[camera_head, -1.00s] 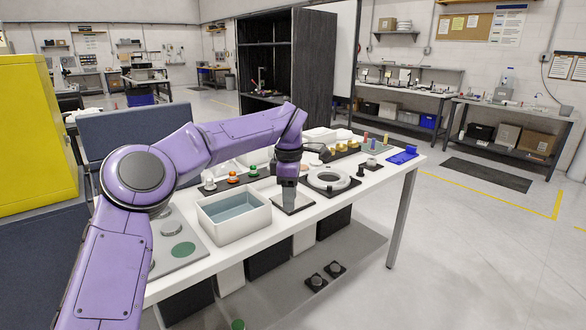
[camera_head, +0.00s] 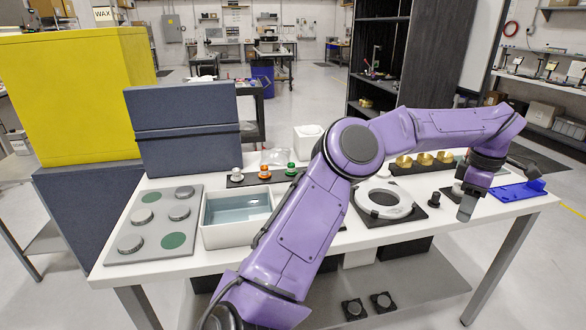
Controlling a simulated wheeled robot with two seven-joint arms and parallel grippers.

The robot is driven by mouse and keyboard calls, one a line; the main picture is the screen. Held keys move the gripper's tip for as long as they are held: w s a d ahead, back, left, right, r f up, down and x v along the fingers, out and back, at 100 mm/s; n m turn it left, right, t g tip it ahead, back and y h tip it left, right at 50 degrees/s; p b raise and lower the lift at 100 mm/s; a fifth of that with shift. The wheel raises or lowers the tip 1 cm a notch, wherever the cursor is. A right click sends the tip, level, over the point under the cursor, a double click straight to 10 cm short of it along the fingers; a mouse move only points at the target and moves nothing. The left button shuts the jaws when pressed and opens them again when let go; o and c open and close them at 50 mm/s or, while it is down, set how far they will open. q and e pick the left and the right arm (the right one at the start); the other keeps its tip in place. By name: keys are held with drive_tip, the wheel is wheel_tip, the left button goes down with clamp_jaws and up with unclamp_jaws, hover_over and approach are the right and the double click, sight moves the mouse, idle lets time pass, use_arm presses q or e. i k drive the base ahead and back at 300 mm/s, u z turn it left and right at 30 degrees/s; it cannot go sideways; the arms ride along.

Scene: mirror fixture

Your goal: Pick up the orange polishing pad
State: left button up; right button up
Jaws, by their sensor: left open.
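The orange polishing pad (camera_head: 265,172) sits in the middle of a black strip holder (camera_head: 250,181) on the white table. A white pad (camera_head: 236,174) stands to its left and a green one (camera_head: 291,169) to its right. My left gripper (camera_head: 466,209) points down at the right part of the table, far to the right of the orange pad. It is open and I see nothing held in it. My purple forearm crosses the table in front and hides part of its middle. My right gripper is not in view.
A white basin of bluish liquid (camera_head: 237,234) stands in front of the pads. A grey plate with discs (camera_head: 150,250) lies left. A ring fixture (camera_head: 384,200), brass-coloured pieces (camera_head: 425,159) and a blue tray (camera_head: 520,191) lie right. A dark blue panel (camera_head: 182,130) stands behind.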

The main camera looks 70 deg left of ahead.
sight(265, 175)
drive_tip(key=u, duration=0.3)
drive_tip(key=i, duration=0.85)
drive_tip(key=u, duration=1.35)
drive_tip(key=i, duration=0.7)
drive_tip(key=u, duration=0.65)
